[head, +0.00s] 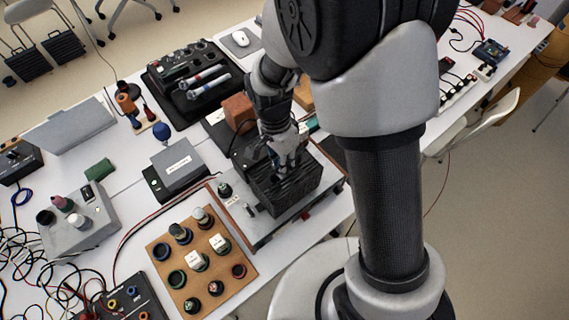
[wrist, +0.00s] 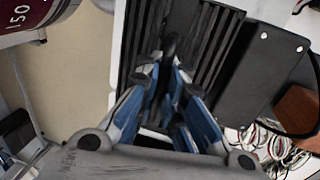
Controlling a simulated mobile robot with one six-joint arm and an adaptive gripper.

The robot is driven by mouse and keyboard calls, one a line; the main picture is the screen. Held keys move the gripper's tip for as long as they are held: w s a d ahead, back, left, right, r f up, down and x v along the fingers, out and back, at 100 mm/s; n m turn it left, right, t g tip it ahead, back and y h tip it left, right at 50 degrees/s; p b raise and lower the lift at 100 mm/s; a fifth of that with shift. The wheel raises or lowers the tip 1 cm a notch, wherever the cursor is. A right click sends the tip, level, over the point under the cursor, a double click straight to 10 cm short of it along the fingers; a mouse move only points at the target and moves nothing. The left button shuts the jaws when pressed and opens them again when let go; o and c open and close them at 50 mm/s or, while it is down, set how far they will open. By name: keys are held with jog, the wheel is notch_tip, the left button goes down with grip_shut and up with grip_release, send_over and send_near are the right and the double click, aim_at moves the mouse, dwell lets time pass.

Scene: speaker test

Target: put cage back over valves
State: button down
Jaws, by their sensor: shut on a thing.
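The cage (head: 283,196) is a black slatted box above the grey top of a wood-sided chassis (head: 262,232). In the wrist view its dark slats (wrist: 212,45) fill the upper middle. My gripper (head: 288,160) comes down on the cage from above. Its blue-sided fingers (wrist: 168,75) are closed on the cage's top, near the middle. I cannot tell whether the cage rests on the chassis or hangs slightly above it. No valves show under the cage; that spot is hidden. A small dark round part (head: 224,190) stands on the chassis's left end.
A wooden board (head: 163,248) with several round pieces lies in front of the chassis. A grey box (head: 180,166) stands to the left, and a brown block (head: 238,111) behind. Loose wires (head: 30,262) spread at the left. My arm hides much of the right side.

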jog(key=shift+f+b, duration=0.3)
jog(key=shift+f, duration=0.1)
jog(key=c, duration=1.6)
grip_release()
jog(key=shift+c, duration=0.2)
jog(key=shift+r, duration=0.1)
notch_tip(320, 180, up, 11)
jog(key=w+a, duration=0.1)
jog(key=w, duration=0.1)
jog(key=s+d+r+n+t+y, duration=0.1)
jog(key=s+d+r+n, duration=0.15)
jog(key=r, duration=0.25)
jog(key=s+d+r+n+t, duration=0.2)
jog(key=s+d+r, duration=0.1)
jog(key=d+r, duration=0.15)
jog(key=s+d+r+n+t, duration=0.3)
jog(key=s+d+n, duration=0.2)
jog(key=s, duration=0.4)
jog(key=shift+s+d+r+n, duration=0.2)
jog(key=shift+s+n, duration=0.2)
jog(key=shift+n, duration=0.45)
